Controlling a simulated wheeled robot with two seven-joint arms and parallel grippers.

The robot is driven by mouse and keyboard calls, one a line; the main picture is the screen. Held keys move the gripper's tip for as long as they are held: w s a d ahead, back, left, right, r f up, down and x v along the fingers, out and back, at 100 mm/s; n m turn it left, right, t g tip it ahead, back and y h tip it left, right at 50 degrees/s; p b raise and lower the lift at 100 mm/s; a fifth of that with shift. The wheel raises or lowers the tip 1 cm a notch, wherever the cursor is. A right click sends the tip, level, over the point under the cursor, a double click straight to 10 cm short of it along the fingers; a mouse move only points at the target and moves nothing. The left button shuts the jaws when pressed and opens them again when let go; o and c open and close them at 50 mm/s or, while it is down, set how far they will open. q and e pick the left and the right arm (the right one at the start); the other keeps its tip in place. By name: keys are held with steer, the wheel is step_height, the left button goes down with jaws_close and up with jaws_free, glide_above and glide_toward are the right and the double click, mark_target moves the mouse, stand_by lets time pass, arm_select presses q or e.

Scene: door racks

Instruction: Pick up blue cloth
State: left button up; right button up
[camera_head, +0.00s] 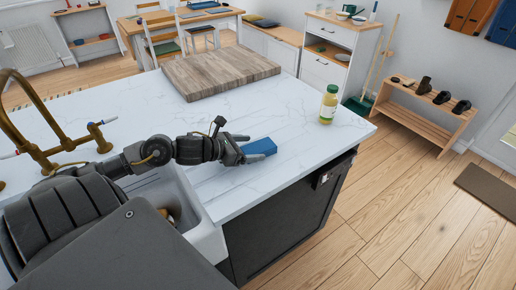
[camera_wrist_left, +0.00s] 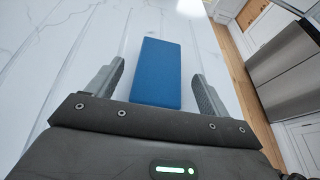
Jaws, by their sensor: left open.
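The blue cloth (camera_head: 260,147) is a small folded block lying on the white marble counter near its front edge. It also shows in the left wrist view (camera_wrist_left: 157,73) as a flat blue rectangle. My left gripper (camera_head: 243,148) is open, with its fingertips close to the cloth's left end in the head view. In the left wrist view the two fingers (camera_wrist_left: 156,83) stand on either side of the cloth's near end, with a gap showing on each side. My right gripper is not in view.
A wooden cutting board (camera_head: 220,72) lies at the back of the counter (camera_head: 300,112). A bottle with a green cap (camera_head: 328,104) stands right of the cloth. A brass faucet (camera_head: 45,140) and white sink (camera_head: 203,236) are at the left. The counter around the cloth is clear.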

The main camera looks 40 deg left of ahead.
mark_target(257, 147)
arm_select(q)
steer(key=p+x, duration=0.1)
steer(key=x, duration=0.2)
steer(key=shift+w, duration=0.15)
steer(key=shift+w+d+f, duration=0.15)
steer(key=shift+w+f, duration=0.1)
steer(key=c, duration=1.1)
steer(key=shift+o, duration=0.2)
steer(key=shift+r, duration=0.1)
